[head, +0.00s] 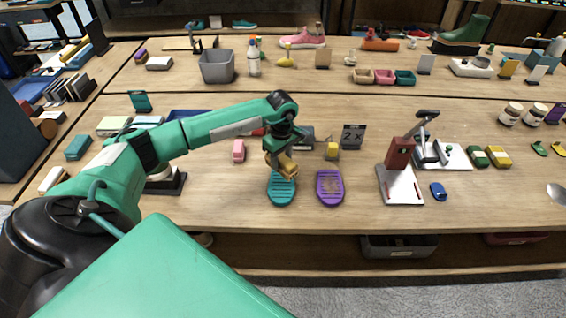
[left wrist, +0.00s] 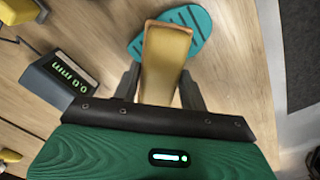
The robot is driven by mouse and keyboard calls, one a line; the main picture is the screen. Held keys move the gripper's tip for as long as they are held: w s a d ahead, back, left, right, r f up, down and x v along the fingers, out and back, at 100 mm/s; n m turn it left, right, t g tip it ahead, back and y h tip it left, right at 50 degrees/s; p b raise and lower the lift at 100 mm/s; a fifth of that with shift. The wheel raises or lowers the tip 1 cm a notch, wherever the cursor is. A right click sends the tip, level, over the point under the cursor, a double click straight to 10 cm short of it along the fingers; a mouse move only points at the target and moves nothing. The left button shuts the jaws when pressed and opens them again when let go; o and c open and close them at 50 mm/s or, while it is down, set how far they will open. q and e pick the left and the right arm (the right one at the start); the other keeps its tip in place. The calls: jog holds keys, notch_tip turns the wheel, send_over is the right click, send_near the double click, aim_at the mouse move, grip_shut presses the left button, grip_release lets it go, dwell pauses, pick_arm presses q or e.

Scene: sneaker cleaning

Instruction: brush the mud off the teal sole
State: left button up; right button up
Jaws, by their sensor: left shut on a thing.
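The teal sole (head: 281,192) lies flat on the wooden table, with ridges across its face. It also shows at the top of the left wrist view (left wrist: 200,30), partly covered by the brush. My left gripper (head: 281,153) is over the sole's far end, shut on a tan brush (head: 287,168). In the left wrist view the brush (left wrist: 165,55) sits between the two fingers and reaches over the sole. I cannot tell whether its bristles touch the sole. Mud on the visible part of the teal sole is not clear. My right gripper is not in view.
A purple sole (head: 330,187) lies just right of the teal one. A red-and-white stand (head: 399,180) is farther right. The table's front edge is close.

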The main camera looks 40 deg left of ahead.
pick_arm(q)
jog(key=shift+a+r, duration=0.1)
jog(key=shift+r, duration=0.85)
jog(key=shift+r+p, duration=0.3)
jog(key=shift+p, duration=0.05)
jog(key=shift+r, duration=0.15)
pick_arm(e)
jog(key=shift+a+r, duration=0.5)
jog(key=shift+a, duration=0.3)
